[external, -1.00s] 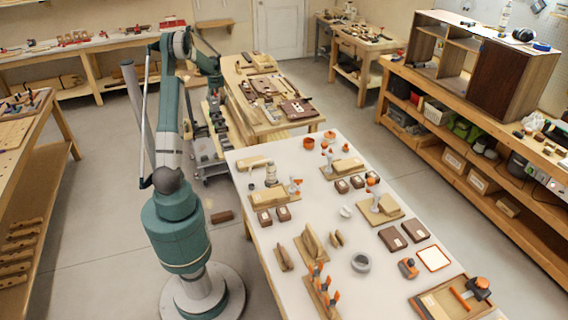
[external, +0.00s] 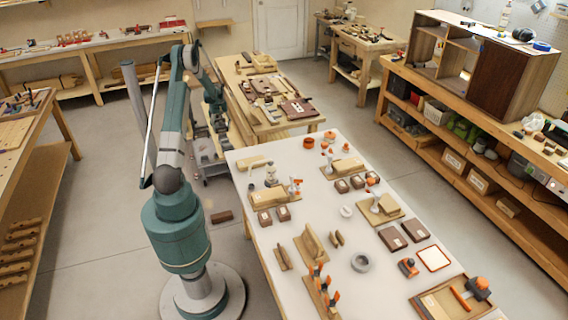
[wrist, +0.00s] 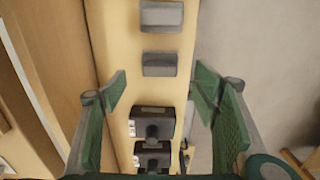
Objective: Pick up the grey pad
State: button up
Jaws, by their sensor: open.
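In the wrist view, two plain grey rectangular pieces lie on a narrow pale wooden surface: a larger far grey piece (wrist: 162,16) and a smaller near grey piece (wrist: 160,64). Either could be the grey pad; I cannot tell which. My gripper (wrist: 160,90) is open, its green-padded fingers on either side of the wooden strip. Nothing is held between them. The near grey piece appears just beyond the fingertips. In the external view, my gripper (external: 217,112) is small and partly hidden, near the low wooden stand left of the back table. The grey pieces cannot be made out clearly there.
Two dark blocks with round knobs (wrist: 152,122) sit on the strip, nearer my wrist. A wooden edge (wrist: 60,60) runs along the left; floor (wrist: 250,50) shows at right. The back table (external: 262,130) stands beside the gripper. The white table (external: 320,220) holds many items.

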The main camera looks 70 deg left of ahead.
aim_at(223, 136)
jog(key=shift+f, duration=1.3)
jog(key=shift+a+f+b, duration=0.15)
jog(key=shift+f+b, duration=0.6)
jog(key=shift+f, duration=1.85)
jog(key=shift+c, duration=0.3)
jog(key=c, duration=0.9)
